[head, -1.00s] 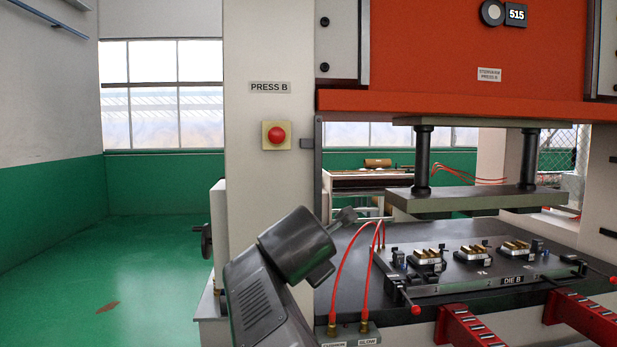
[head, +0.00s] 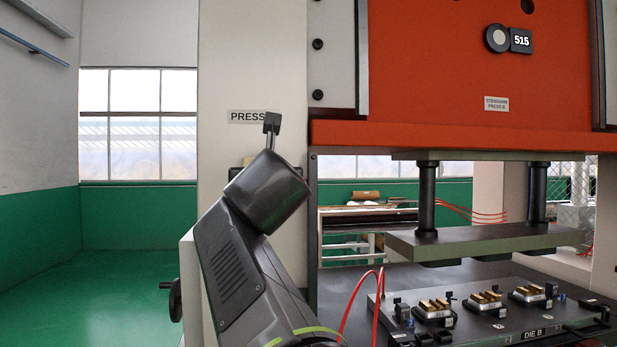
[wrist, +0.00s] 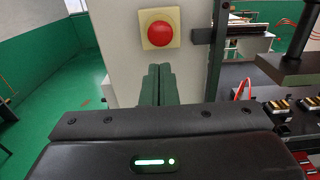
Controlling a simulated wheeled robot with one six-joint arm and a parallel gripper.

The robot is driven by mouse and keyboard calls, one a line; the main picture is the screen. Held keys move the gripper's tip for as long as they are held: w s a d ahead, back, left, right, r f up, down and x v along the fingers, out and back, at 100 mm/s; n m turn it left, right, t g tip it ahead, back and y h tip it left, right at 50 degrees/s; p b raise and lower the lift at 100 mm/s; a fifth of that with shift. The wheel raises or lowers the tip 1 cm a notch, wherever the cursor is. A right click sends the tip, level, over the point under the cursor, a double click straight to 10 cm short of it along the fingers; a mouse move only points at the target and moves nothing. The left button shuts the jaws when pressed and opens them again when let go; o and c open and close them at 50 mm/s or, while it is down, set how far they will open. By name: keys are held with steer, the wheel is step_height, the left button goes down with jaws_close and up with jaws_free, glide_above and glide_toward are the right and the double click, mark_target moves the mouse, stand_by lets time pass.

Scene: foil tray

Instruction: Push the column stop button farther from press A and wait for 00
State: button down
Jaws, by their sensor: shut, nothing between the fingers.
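The red stop button (wrist: 160,34) sits on a square cream plate on the light column of press B, at the top middle of the wrist view. In the head view my arm hides the button; only an edge of its plate (head: 234,173) shows. My gripper (wrist: 160,68) is shut and empty, its fingers pointing at the column just below the button in the wrist view. A gap to the button cannot be judged. The counter (head: 521,41) reads 515.
The orange press head (head: 440,75) is at the right, above the upper plate (head: 485,240) and the die table (head: 480,325) with several brass-topped parts. Red hoses (head: 360,305) rise at the table's near left. Green floor (head: 120,300) is open at the left.

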steer(key=shift+w, duration=0.1)
steer(key=w+a+p, duration=0.1)
steer(key=w+a, duration=0.1)
steer(key=w, duration=1.1)
steer(key=shift+w+a, duration=0.35)
steer(key=shift+w+a+r+p, duration=0.25)
steer(key=shift+w+p, duration=0.35)
steer(key=shift+p, duration=0.15)
steer(key=shift+r, duration=0.1)
steer(key=shift+s, duration=0.1)
